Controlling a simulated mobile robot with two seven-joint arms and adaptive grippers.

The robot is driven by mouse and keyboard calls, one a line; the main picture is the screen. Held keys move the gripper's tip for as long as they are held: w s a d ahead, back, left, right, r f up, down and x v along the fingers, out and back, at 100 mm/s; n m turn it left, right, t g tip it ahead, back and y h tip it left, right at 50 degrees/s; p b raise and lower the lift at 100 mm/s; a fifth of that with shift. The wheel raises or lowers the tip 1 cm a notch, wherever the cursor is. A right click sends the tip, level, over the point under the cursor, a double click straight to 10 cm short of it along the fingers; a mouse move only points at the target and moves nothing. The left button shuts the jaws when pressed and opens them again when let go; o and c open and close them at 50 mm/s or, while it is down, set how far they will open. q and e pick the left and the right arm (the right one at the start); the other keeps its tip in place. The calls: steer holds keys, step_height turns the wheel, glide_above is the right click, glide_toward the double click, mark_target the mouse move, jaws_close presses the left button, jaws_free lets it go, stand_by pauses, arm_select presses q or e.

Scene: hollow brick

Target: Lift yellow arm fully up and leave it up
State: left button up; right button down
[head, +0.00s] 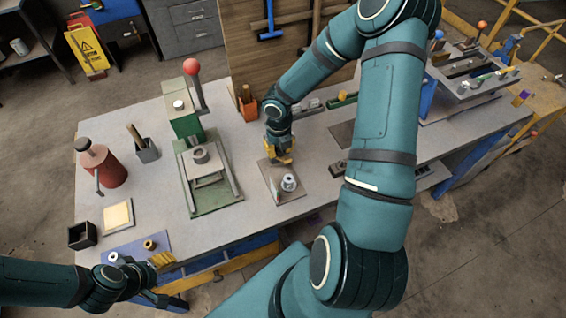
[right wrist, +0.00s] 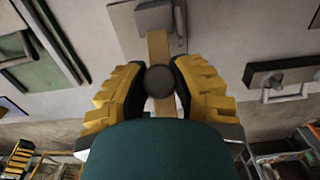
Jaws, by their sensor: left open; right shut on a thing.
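My right gripper (head: 279,152) is over the small plate (head: 293,189) in the middle of the workbench, and its yellow fingers mostly hide what they hold. In the right wrist view my right gripper (right wrist: 160,85) is shut around a dark round knob (right wrist: 160,82). The knob lies in line with the yellow arm (right wrist: 158,48), a flat bar that runs to a grey block (right wrist: 155,15). I cannot tell how far the arm is raised. A pale metal cylinder (head: 289,183) stands on the plate. My left gripper (head: 165,279) is open at the bench's front left.
A green press (head: 186,115) with a red-knobbed lever stands left of the plate. A red canister (head: 103,165) and a black box (head: 82,235) are further left. An orange bin (head: 248,108) is behind. The bench front beside the plate is clear.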

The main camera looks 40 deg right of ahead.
steer(key=shift+w+r, duration=0.1)
steer(key=shift+w+d+r+p, duration=0.1)
steer(key=shift+w+r+p, duration=0.05)
steer(key=shift+w+p, duration=0.15)
steer(key=shift+w+d+r+p, duration=0.15)
steer(key=shift+w+p, duration=0.25)
steer(key=shift+w, duration=0.2)
steer(key=shift+w+d, duration=0.1)
steer(key=shift+w, duration=0.05)
steer(key=shift+w+d, duration=0.25)
steer(key=shift+w, duration=0.5)
steer(key=c, duration=0.5)
jaws_free()
steer(key=shift+s, duration=0.1)
